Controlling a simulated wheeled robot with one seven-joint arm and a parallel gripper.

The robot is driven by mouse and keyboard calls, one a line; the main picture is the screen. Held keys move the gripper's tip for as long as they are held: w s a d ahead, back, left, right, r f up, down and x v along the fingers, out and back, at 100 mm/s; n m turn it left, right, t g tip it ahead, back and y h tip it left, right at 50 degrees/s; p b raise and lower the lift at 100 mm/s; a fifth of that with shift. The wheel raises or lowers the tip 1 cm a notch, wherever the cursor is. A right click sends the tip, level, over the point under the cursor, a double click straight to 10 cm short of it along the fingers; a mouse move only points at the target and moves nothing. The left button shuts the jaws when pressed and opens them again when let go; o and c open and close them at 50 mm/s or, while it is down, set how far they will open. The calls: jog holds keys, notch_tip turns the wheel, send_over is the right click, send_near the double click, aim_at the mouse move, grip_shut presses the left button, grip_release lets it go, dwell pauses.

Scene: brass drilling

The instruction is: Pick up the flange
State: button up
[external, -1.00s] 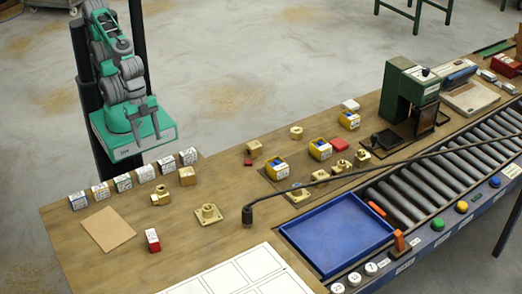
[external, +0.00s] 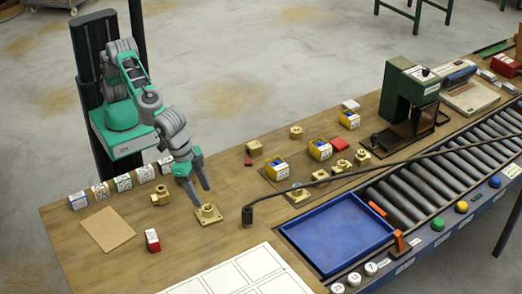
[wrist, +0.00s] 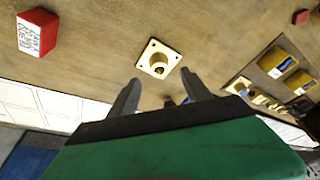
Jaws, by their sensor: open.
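The brass flange (external: 208,214), a square plate with a round hub, lies flat on the wooden bench left of the blue tray. In the wrist view the flange (wrist: 158,59) sits just beyond the fingertips, roughly centred between them, with its hub bore showing. My gripper (external: 200,193) is open and empty, pointing down above the flange and close to it. Both fingers of my gripper (wrist: 160,79) show in the wrist view. I cannot tell the exact height gap.
A red-and-white box (external: 152,240) and a brass fitting (external: 161,195) stand to the left. A black rod end (external: 247,216) rests close on the right. The blue tray (external: 335,272) and white grid sheet (external: 225,283) lie nearer the front. Bare bench surrounds the flange.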

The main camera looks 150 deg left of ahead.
aim_at(207, 207)
jog(key=p+x, duration=0.1)
jog(key=x, duration=0.5)
jog(key=shift+d, duration=0.1)
grip_shut()
dwell(0.3)
dwell(0.8)
